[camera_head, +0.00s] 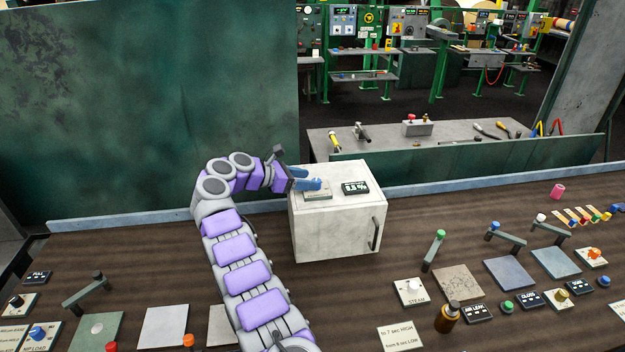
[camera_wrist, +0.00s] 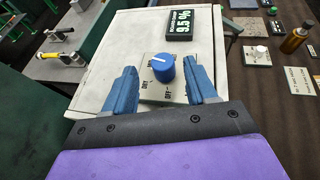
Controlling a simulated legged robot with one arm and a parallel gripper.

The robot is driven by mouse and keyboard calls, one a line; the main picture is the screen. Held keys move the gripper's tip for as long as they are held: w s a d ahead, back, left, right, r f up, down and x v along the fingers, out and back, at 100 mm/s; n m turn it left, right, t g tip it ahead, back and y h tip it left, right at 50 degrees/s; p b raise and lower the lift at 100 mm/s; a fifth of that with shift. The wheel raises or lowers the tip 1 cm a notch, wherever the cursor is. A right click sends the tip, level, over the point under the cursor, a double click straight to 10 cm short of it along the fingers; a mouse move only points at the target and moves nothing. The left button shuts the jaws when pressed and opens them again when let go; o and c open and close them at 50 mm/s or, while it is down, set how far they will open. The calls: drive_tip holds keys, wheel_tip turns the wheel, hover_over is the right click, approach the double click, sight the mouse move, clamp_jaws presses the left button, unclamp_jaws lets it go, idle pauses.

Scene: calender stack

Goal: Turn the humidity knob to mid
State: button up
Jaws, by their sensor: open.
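In the wrist view the humidity knob (camera_wrist: 163,69) is a blue round knob with a white pointer mark towards its left side. It sits on a pale plate (camera_wrist: 150,96) with small dark labels, upside down and hard to read. The plate lies on top of a white cabinet (camera_head: 337,228). A dark display (camera_wrist: 179,25) beside it shows about 9.5 %. My gripper (camera_wrist: 162,73) is open, with one blue finger on each side of the knob and visible gaps between. In the head view my gripper (camera_head: 307,179) is over the plate, and knob and fingers are hard to separate.
The cabinet stands on a brown bench (camera_head: 165,270) and has a dark handle (camera_head: 375,233) on its front. Switch plates, levers and labels lie at both sides. A brown bottle (camera_head: 448,317) stands front right. A green panel (camera_head: 150,110) rises behind at left.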

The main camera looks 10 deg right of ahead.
drive_tip(key=p+v, duration=0.2)
drive_tip(key=v, duration=0.2)
drive_tip(key=shift+w, duration=0.15)
drive_tip(key=p+v, duration=0.4)
drive_tip(key=p, duration=0.4)
drive_tip(key=shift+f+p, duration=0.15)
drive_tip(key=shift+p, duration=0.15)
drive_tip(key=shift+a, duration=0.1)
